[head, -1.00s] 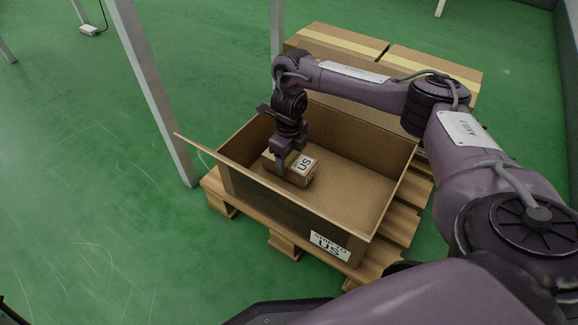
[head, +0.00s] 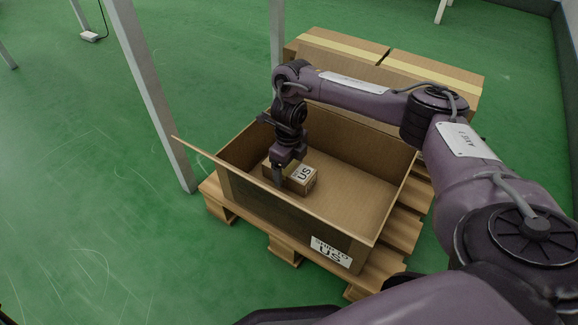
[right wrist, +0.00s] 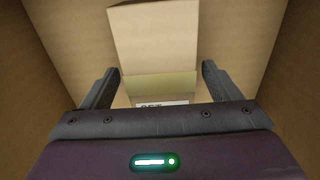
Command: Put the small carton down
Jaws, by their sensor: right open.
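My right gripper (head: 281,172) points down at the small carton. In the right wrist view the gripper (right wrist: 160,80) is open, with a finger on each side of the small carton (right wrist: 155,48) and visible gaps between. The carton's label is partly hidden by the gripper body there. My left gripper is not in view.
The large carton stands on a wooden pallet (head: 283,246). Taped closed cartons (head: 345,45) stand behind it. A grey post (head: 150,95) rises close to its left. The right part of the large carton's floor (head: 350,200) is bare.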

